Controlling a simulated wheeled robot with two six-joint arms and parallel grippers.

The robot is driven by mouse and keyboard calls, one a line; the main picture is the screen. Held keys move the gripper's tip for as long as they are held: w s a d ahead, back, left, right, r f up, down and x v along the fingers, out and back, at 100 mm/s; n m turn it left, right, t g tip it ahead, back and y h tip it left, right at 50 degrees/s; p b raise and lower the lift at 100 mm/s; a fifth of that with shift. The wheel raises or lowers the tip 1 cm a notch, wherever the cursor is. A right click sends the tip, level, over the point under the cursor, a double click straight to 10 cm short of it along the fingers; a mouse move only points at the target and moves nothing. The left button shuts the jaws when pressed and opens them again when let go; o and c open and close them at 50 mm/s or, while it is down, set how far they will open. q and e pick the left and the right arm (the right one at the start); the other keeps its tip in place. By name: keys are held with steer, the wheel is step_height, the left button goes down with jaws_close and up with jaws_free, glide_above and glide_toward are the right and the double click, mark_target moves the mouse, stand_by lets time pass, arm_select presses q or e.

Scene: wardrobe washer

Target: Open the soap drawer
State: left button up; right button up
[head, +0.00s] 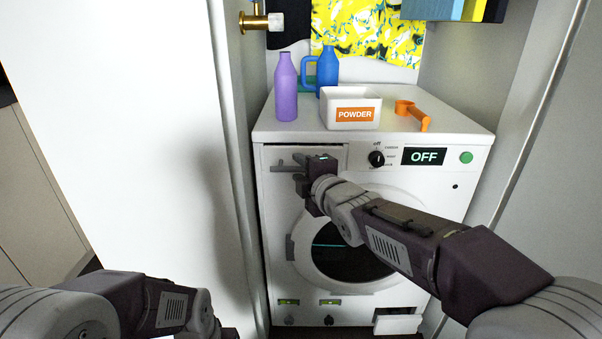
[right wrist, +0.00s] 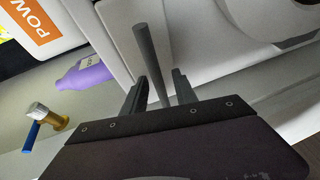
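The soap drawer (head: 332,160) is the white panel at the top left of the washer front, and it looks closed. Its grey bar handle (head: 281,169) sticks out to the left of my right gripper (head: 300,163) in the head view. In the right wrist view the handle (right wrist: 150,55) runs between the two fingers of my right gripper (right wrist: 160,80). The fingers stand apart, one on each side of the bar, with a visible gap on at least one side. The gripper hides part of the drawer front. My left gripper is out of view; only my left arm shows at the bottom left.
A white wall panel (head: 130,130) stands close on the left. A small flap (head: 398,322) is open at the lower right.

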steer(key=shift+c, duration=0.3)
jaws_close()
stand_by(1.1)
